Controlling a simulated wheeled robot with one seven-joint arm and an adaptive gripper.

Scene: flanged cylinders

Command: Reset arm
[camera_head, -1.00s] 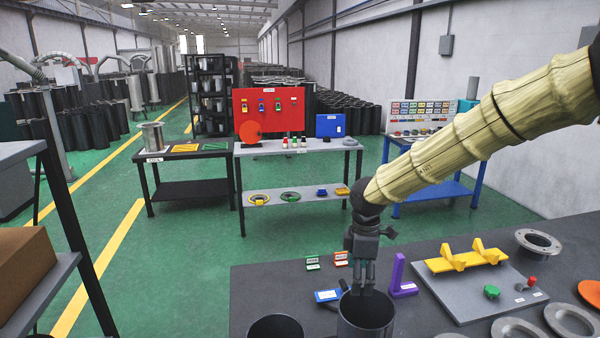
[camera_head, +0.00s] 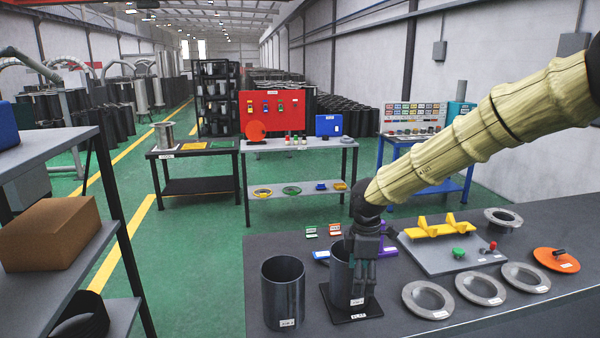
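My gripper (camera_head: 362,290) hangs from my arm at the lower centre, pointing down at a dark metal cylinder (camera_head: 340,272) on a black square base (camera_head: 338,309). Its fingers overlap the cylinder's right side in the picture. I cannot tell whether they touch the wall, or whether they are open or shut. A second dark open-topped cylinder (camera_head: 283,293) stands upright just to the left. The gripper also hides part of the purple bracket behind it.
The dark workbench (camera_head: 270,247) carries a grey plate with a yellow cradle (camera_head: 436,227), several grey flange rings (camera_head: 480,288) and an orange disc (camera_head: 556,260). A shelf with a brown box (camera_head: 50,234) stands at left. Green floor lies open between shelf and bench.

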